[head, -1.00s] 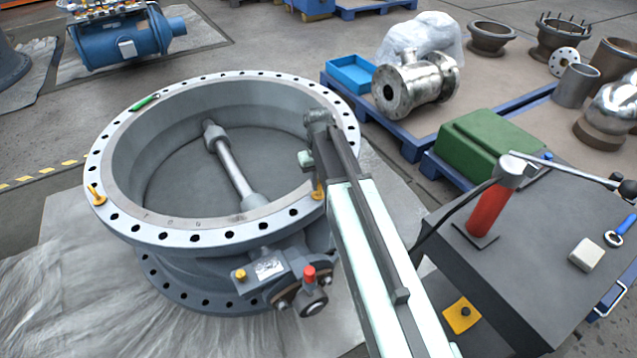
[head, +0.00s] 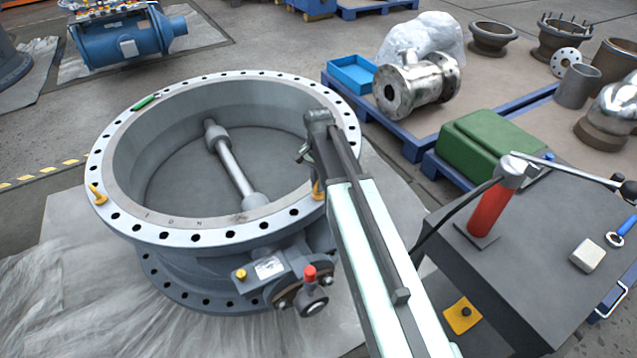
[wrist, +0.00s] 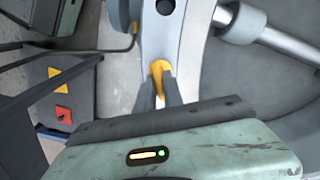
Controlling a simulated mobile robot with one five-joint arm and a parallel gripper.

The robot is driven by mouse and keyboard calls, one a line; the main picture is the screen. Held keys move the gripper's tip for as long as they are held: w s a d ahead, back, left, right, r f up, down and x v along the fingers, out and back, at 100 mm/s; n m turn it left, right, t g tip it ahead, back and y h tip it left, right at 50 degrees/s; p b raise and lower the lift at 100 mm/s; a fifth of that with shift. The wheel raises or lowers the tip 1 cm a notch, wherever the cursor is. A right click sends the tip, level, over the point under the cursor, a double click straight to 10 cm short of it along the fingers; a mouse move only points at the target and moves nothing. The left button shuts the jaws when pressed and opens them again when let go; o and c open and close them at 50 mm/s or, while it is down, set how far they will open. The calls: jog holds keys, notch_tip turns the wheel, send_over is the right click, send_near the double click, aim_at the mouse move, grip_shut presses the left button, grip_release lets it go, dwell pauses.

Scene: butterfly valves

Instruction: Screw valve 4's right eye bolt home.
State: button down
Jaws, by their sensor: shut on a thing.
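The big grey butterfly valve (head: 240,236) lies flat with its bolt-hole flange facing up. Its right eye bolt (head: 317,190) is yellow and stands at the flange's right front, partly hidden by my arm. In the wrist view my gripper (wrist: 165,88) is shut on this eye bolt (wrist: 158,68), one dark finger on each side. The bolt's shank and the hole under it are hidden, so I cannot tell how deep it sits. The left eye bolt (head: 97,194), also yellow, stands on the flange's left side.
A green-handled tool (head: 145,102) lies on the flange's far left. A dark bench (head: 540,250) with a red cylinder (head: 490,208) stands close on the right of my arm. A blue pallet (head: 405,140) lies behind. The valve's bore is open, with a shaft (head: 232,168) across it.

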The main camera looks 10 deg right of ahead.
jog(key=shift+d+m, duration=0.15)
jog(key=shift+m, duration=0.75)
jog(key=c, duration=1.5)
grip_release()
jog(key=shift+o, duration=0.2)
notch_tip(320, 180, up, 8)
jog(key=p, duration=0.8)
jog(key=shift+f, duration=0.1)
